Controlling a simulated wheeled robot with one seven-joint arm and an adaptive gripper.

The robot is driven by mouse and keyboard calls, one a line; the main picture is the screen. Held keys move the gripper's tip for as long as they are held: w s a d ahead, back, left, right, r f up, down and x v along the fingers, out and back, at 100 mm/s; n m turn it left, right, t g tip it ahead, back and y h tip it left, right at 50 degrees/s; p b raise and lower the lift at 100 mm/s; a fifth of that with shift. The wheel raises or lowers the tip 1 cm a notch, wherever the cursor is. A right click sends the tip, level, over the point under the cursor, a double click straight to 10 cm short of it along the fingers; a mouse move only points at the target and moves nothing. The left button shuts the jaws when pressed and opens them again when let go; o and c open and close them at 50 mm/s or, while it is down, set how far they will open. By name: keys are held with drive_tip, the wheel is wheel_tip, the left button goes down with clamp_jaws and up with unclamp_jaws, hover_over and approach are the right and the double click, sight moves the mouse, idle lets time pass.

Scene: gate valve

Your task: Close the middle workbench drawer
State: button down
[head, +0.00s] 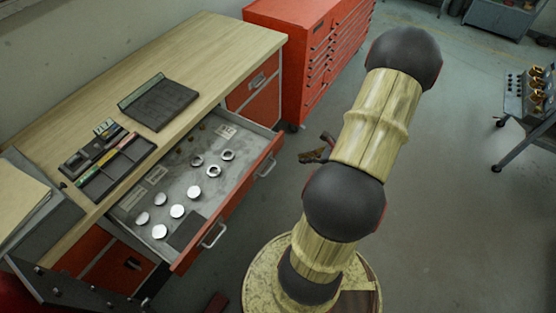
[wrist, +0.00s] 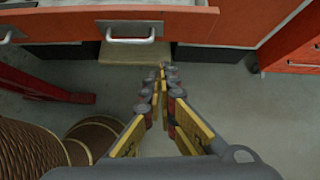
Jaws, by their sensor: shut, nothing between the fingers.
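The workbench drawer (head: 170,190) is pulled out in the head view. It has a grey tray, a red front (head: 235,205) and two metal handles. Several round metal pieces (head: 177,211) lie inside. In the wrist view the red front (wrist: 260,15) crosses the top, with one handle (wrist: 130,33) near the middle and another at the left edge. My gripper (head: 318,153) is beyond the drawer front, partly hidden behind my arm in the head view. Its fingers (wrist: 163,78) are together and empty, apart from the front and below the handle in the wrist picture.
The wooden workbench (head: 190,50) carries a dark tray (head: 158,102) and a box organizer (head: 105,160). A red tool cabinet (head: 300,45) stands beyond the bench. A cart (head: 530,110) is at the far right. The grey floor (head: 450,220) right of my arm is clear.

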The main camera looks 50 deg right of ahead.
drive_tip(key=w+f+m+b, duration=0.1)
drive_tip(key=w+f+b, duration=0.1)
drive_tip(key=w+f, duration=0.5)
drive_tip(key=shift+w, duration=2.1)
drive_tip(key=shift+a, duration=0.1)
drive_tip(key=w+a+b, duration=0.1)
drive_tip(key=w, duration=1)
drive_tip(key=w+a+b, duration=0.1)
drive_tip(key=w, duration=1.1)
drive_tip(key=w+b, duration=0.1)
drive_tip(key=w, duration=1.1)
drive_tip(key=shift+a, duration=0.4)
drive_tip(key=shift+w+r, duration=0.1)
drive_tip(key=shift+w, duration=0.2)
